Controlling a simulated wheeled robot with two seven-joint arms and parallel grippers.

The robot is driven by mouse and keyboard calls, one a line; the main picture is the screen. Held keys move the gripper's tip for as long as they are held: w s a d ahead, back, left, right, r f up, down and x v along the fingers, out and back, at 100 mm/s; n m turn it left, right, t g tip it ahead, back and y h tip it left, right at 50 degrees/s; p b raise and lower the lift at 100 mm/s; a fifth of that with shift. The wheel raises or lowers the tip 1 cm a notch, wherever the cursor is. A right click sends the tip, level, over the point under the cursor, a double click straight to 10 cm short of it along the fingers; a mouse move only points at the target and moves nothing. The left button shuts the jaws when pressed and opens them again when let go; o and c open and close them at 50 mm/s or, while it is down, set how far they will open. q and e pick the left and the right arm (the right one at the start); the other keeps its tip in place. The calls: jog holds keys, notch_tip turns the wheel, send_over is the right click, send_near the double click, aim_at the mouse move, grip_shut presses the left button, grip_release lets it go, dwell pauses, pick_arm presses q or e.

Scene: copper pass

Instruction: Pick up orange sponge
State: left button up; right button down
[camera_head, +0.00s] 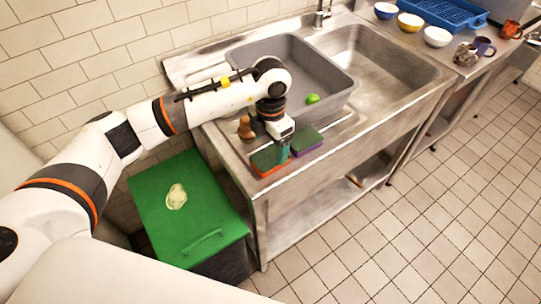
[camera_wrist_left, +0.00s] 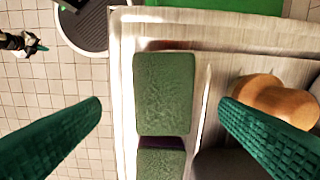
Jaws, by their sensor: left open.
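The orange sponge (camera_head: 268,161), orange below with a green top, lies on the sink's left front ledge. In the left wrist view it is the upper green-topped block (camera_wrist_left: 165,90), with a thin orange-brown edge. My left gripper (camera_head: 283,151) is above the ledge beside it and partly hides it. In the wrist view its green fingers (camera_wrist_left: 165,125) are wide apart with nothing between them; the sponge lies beyond. A small white and black part with a green tip, apparently my right gripper (camera_wrist_left: 25,43), shows at the far left; its jaws are unclear.
A purple sponge (camera_head: 306,142) with a green top lies right of the orange one. A brown wooden object (camera_head: 245,128) stands behind, near a finger in the wrist view. A grey basin (camera_head: 335,87) holds a green item (camera_head: 312,98). A green-lidded bin (camera_head: 205,235) stands left.

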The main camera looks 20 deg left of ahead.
aim_at(269, 157)
pick_arm(q)
jog(key=f+p, duration=0.2)
jog(key=f, duration=0.2)
jog(key=shift+a+f, duration=0.1)
jog(key=shift+a, duration=0.1)
jog(key=shift+f, duration=0.6)
jog(key=c, duration=1.1)
pick_arm(e)
jog(key=a+r, duration=0.2)
jog(key=shift+a+r, duration=0.2)
jog(key=shift+a, duration=0.1)
